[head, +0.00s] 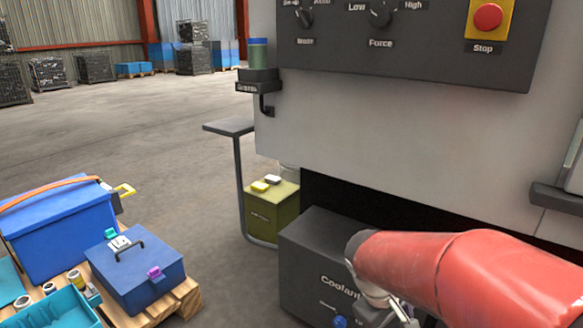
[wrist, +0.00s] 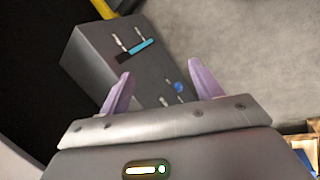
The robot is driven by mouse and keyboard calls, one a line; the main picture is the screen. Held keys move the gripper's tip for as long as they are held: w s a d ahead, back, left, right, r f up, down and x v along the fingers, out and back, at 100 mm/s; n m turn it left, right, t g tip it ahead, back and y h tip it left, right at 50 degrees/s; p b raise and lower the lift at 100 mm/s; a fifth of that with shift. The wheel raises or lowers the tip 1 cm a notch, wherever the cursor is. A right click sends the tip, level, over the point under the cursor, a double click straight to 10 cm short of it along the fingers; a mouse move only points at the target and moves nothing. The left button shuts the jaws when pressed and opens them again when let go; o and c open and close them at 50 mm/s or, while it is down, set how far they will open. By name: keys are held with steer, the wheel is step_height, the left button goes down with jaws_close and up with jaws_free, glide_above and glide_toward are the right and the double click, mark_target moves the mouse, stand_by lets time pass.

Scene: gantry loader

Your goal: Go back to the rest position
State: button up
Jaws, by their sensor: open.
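My gripper (wrist: 160,92) is open, with two pale purple fingers apart and nothing between them in the wrist view. Beyond the fingers is the dark grey coolant box (wrist: 125,60), with a blue knob (wrist: 179,87) and a blue level strip on its face. In the head view my red arm reaches in from the right, and its wrist end is in front of the coolant box (head: 318,245). The fingertips are hard to make out there. I cannot tell how far the gripper is from the box.
The machine's control panel (head: 420,45) with a red stop button (head: 487,17) is above. An olive bin (head: 272,212) stands left of the coolant box, beside a small stand (head: 230,127). Blue toolboxes (head: 62,230) (head: 135,275) sit on a pallet at left.

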steer(key=s+a+r+m+t+y, duration=0.2)
steer(key=s+r+m, duration=0.1)
steer(key=s+r, duration=0.1)
steer(key=s+a+r+m+t+y+p, duration=0.1)
steer(key=s+a+r+m+t+y, duration=0.1)
steer(key=s+r, duration=0.3)
steer(key=shift+s+r+m+t, duration=0.25)
steer(key=shift+s+m, duration=0.25)
steer(key=shift+s, duration=0.55)
steer(key=shift+c, duration=0.4)
